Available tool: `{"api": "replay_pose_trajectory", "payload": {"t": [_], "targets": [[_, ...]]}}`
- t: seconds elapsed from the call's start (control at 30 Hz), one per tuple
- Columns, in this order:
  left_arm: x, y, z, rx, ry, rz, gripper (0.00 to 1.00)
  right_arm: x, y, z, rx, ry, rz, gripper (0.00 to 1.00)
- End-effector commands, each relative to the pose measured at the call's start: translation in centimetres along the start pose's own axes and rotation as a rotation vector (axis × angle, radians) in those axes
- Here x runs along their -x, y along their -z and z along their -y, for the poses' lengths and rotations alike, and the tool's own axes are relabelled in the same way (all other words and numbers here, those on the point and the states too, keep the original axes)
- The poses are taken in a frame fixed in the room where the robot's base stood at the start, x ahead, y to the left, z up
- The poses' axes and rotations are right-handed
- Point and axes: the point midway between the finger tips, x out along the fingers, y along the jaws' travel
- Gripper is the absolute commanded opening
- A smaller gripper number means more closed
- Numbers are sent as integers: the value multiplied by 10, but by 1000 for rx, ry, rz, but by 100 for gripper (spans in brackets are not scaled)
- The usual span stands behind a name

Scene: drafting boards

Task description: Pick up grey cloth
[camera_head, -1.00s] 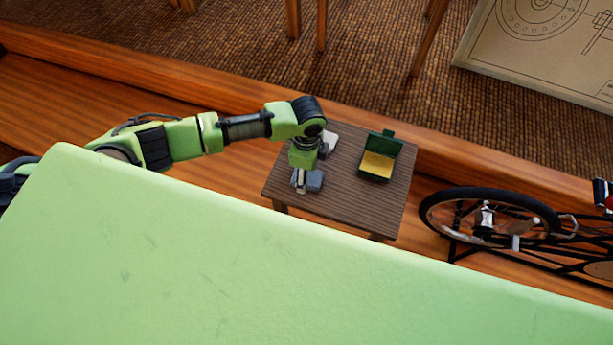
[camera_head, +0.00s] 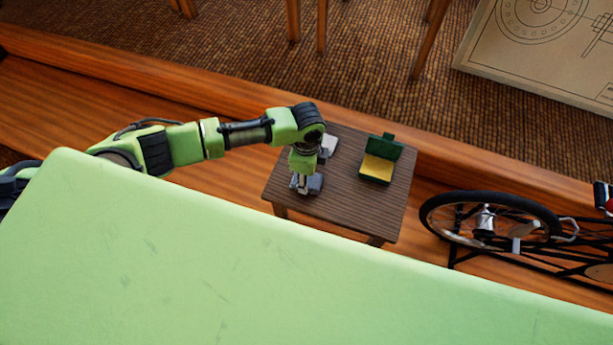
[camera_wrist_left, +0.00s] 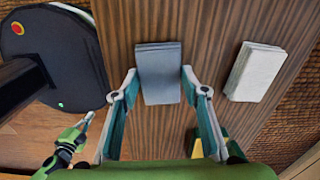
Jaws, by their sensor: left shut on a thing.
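The grey cloth (camera_wrist_left: 158,72) is a folded blue-grey stack on a small slatted wooden table. In the left wrist view it sits between the two fingertips of my left gripper (camera_wrist_left: 159,78), which touch its sides. In the head view my left gripper (camera_head: 302,187) points down at the table's near left part, and the cloth (camera_head: 316,184) shows partly behind it. I cannot tell whether the cloth is lifted. A small green arm part with a silvery end (camera_wrist_left: 72,145) shows at lower left of the wrist view, seemingly my right arm; its jaws are too small to read.
The small table (camera_head: 340,205) also holds a white folded cloth (camera_wrist_left: 256,72) and an open green box with a yellow inside (camera_head: 378,168). A bicycle (camera_head: 490,220) lies right of the table. A drawing board (camera_head: 545,50) is at the upper right.

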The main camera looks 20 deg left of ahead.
Motion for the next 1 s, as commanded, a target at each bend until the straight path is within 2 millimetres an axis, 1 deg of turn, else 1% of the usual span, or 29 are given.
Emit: {"api": "replay_pose_trajectory", "payload": {"t": [0.07,0.17,0.37,0.47,0.5,0.7,0.8,0.9,1.0], "targets": [[8,0,1,0,3,-2,23,0,0,0,0,0,0,0],[26,1,2,0,5,-3,23,0,0,0,0,0,0,0],[64,10,-29,-4,2,-4,23,6,0,0,0,0,0,0],[85,16,-46,-4,2,-4,23,8,1,0,0,0,0,0],[90,18,-54,-5,1,-4,23,9,1,0,0,0,0,0],[108,32,-97,-3,0,-4,23,9,1,0,0,0,0,0],[116,37,-112,-3,1,-3,23,9,0,-1,0,-1,0,0],[120,41,-123,-2,1,-2,23,10,0,-1,1,-1,0,0],[124,42,-130,0,1,-1,23,10,0,-2,1,-2,1,0]]}}
